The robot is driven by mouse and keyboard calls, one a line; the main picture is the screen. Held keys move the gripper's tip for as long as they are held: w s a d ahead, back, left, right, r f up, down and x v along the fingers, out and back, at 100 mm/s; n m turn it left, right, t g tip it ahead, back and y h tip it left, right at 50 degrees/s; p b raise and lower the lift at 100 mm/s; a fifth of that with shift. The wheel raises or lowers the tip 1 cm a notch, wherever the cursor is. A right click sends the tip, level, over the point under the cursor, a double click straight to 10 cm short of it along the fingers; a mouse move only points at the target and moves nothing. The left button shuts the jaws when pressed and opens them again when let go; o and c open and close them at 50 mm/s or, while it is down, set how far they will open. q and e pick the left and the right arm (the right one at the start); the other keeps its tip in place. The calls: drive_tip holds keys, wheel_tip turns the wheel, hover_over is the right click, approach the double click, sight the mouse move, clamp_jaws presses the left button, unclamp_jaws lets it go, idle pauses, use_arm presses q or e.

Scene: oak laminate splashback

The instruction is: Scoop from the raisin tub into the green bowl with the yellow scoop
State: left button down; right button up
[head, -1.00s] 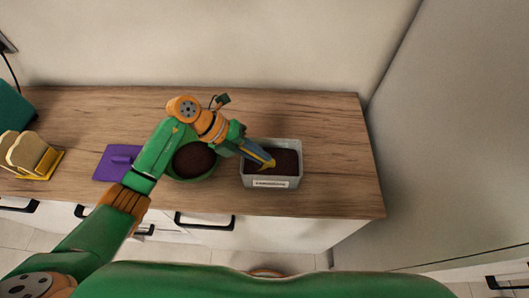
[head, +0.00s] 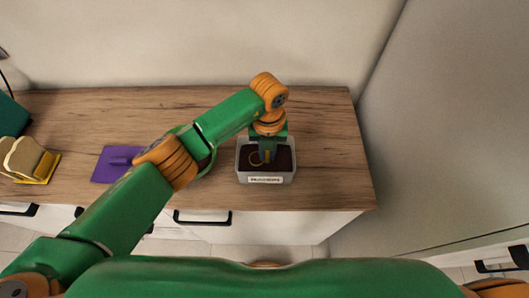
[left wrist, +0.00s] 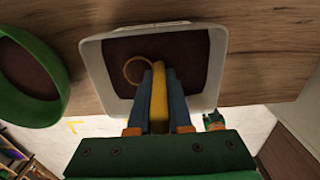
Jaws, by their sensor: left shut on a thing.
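The raisin tub (head: 242,172) is a pale grey box with a label on its front, filled with dark brown contents; it also shows in the left wrist view (left wrist: 96,72). My left gripper (head: 267,153) points down into the tub. In the left wrist view its blue fingers (left wrist: 159,88) are shut on the yellow scoop's handle (left wrist: 159,100). The scoop's round rim (left wrist: 127,72) shows as a ring at the dark surface, its cup apparently sunk. The green bowl (left wrist: 30,112) holds dark brown contents, left of the tub; in the head view my arm covers most of it. My right gripper is out of view.
A purple flat item (head: 112,165) with a raised grip lies left of the bowl. A yellow rack (head: 48,170) with bread slices stands further left, near a teal object (head: 10,115). The wooden counter (head: 335,150) is clear right of the tub, up to its right edge.

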use_arm(q)
wheel_tip(320, 180, up, 2)
drive_tip(key=shift+r+p, duration=0.15)
drive_tip(key=shift+p, duration=0.45)
wheel_tip(320, 180, up, 6)
drive_tip(key=d+p, duration=0.1)
drive_tip(key=p, duration=0.3)
drive_tip(key=shift+d+r, duration=0.15)
drive_tip(key=shift+r, duration=0.05)
idle(0.5)
